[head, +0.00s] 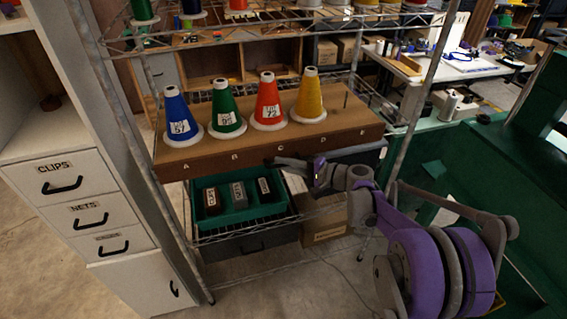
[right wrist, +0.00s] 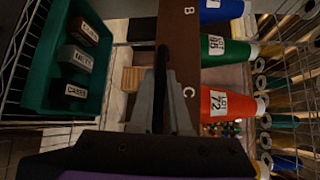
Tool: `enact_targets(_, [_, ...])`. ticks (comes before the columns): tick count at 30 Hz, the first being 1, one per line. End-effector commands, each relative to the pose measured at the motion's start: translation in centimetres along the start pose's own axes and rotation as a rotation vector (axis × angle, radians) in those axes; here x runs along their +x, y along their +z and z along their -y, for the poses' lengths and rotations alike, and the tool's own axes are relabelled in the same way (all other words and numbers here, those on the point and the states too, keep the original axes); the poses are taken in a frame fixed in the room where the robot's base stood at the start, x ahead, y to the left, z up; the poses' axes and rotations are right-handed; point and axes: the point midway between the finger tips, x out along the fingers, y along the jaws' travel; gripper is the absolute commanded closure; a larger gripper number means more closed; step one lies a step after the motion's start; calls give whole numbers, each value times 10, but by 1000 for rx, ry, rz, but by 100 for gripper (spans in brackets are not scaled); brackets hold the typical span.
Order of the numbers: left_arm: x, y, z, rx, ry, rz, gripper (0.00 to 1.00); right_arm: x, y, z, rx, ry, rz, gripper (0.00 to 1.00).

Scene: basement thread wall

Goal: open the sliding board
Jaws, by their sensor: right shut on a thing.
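The sliding board (head: 215,160) is a brown board on the wire shelf, its front edge lettered A to E. It also shows in the right wrist view (right wrist: 178,25). A blue cone (head: 178,120), a green cone (head: 225,108), a red cone (head: 268,103) and a yellow cone (head: 309,98) of thread stand upright on it. My right gripper (head: 285,163) is at the board's front edge near letter C. In the right wrist view its fingers are shut on a dark handle (right wrist: 162,58) beside the board's edge. My left gripper is not in view.
A white cabinet with drawers (head: 80,185) stands close at the left. A bare peg (head: 347,95) rises from the board's right end. Metal posts frame the shelf.

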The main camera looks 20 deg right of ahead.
Motion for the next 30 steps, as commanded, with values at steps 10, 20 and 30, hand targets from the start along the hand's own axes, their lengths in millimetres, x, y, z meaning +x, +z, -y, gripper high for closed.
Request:
enact_targets(10, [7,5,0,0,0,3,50,-49,48,-16,0,2,-2,100])
enact_targets(20, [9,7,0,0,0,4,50,-104,103,-32,-1,2,-2,100])
enact_targets(30, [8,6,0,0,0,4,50,-136,136,-42,-1,2,-1,100])
